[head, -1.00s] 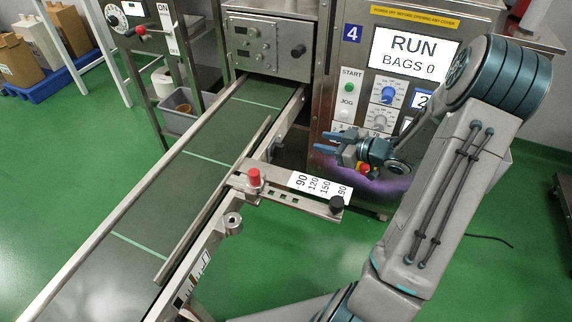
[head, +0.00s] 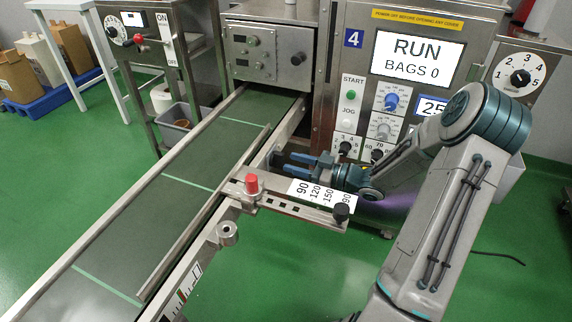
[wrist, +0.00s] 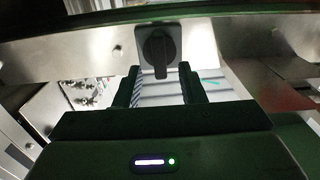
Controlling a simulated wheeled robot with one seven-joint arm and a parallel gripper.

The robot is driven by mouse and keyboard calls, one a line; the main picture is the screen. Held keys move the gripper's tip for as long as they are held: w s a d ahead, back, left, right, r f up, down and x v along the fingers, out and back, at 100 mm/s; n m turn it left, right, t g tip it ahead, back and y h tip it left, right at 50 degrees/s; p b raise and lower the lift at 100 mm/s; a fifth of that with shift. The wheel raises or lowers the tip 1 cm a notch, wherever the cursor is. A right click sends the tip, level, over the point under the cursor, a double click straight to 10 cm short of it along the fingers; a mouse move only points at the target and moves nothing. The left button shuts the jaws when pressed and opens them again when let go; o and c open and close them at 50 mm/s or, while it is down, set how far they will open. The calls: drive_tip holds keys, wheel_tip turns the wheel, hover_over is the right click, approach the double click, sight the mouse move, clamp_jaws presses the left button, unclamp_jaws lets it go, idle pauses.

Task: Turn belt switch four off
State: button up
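In the wrist view a dark rotary switch (wrist: 158,50) on a grey plate sits just beyond my fingertips, its handle pointing down in the picture. I cannot read any marking on it. In the head view my gripper (head: 290,163) reaches left to the conveyor's near side, low behind the guide bracket. The switch is not clear there. The green belt (head: 150,225) runs from the machine marked 4 (head: 354,39), whose screen (head: 417,58) reads RUN, BAGS 0.
A bracket with a red knob (head: 251,184), a black knob (head: 341,212) and a number scale (head: 322,193) juts out close to my gripper. Green floor (head: 300,280) is open in front.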

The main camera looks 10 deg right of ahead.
sight(279, 160)
drive_tip(key=x, duration=0.3)
drive_tip(key=shift+w+a+b, duration=0.1)
drive_tip(key=shift+a+b, duration=0.05)
drive_tip(key=shift+b, duration=0.15)
clamp_jaws()
